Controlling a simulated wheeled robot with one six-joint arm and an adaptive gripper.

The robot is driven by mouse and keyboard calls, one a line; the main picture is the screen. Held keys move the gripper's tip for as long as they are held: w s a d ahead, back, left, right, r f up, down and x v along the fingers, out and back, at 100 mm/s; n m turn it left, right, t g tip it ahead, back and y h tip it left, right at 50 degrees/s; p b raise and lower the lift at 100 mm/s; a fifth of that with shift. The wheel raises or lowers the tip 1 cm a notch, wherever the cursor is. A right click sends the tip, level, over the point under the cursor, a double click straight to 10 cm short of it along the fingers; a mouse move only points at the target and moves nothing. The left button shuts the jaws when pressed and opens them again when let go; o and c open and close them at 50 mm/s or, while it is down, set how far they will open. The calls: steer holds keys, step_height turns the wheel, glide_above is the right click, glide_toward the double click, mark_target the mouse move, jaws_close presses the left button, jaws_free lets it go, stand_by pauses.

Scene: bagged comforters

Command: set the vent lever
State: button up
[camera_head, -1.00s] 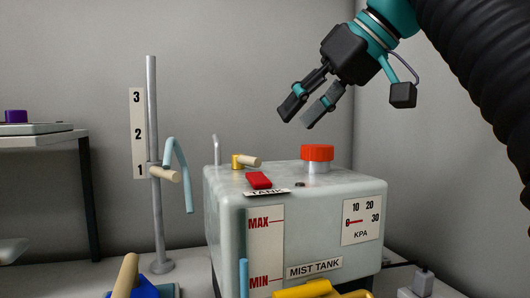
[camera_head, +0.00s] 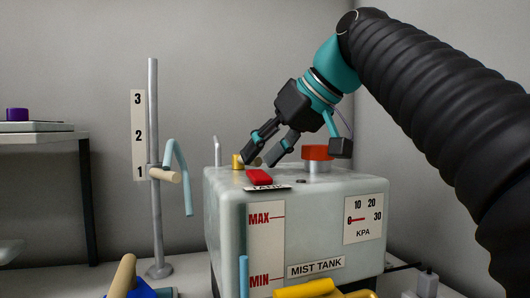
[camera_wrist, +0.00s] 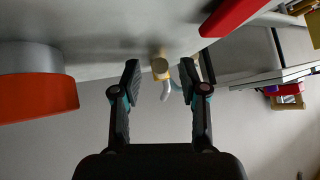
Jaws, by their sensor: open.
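The fingers are open, one on each side, and I see no clear contact.
A red switch (camera_head: 259,176) lies just in front of the lever on the tank top. An orange-red cap (camera_head: 318,153) stands to the right, below my wrist. A grey post (camera_head: 154,100) with a 1-2-3 scale and a pale blue hook stands to the left.

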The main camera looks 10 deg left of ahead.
mark_target(274, 170)
jaws_close()
steer(key=shift+w+d+r+n+g+p, duration=0.25)
steer(key=shift+w+n+g+p, duration=0.3)
steer(key=shift+p, duration=0.45)
steer(key=shift+w+d+f+n+g+y, duration=0.1)
steer(key=shift+w+n+g+y, duration=0.15)
steer(key=shift+n+g, duration=0.3)
steer(key=shift+w+d+f+n+g+y, duration=0.15)
steer(key=shift+w+n+g, duration=0.15)
steer(key=shift+n, duration=0.3)
steer(key=shift+w+n+g, duration=0.45)
steer(key=shift+n+g, duration=0.35)
steer(key=shift+n, duration=0.2)
jaws_free()
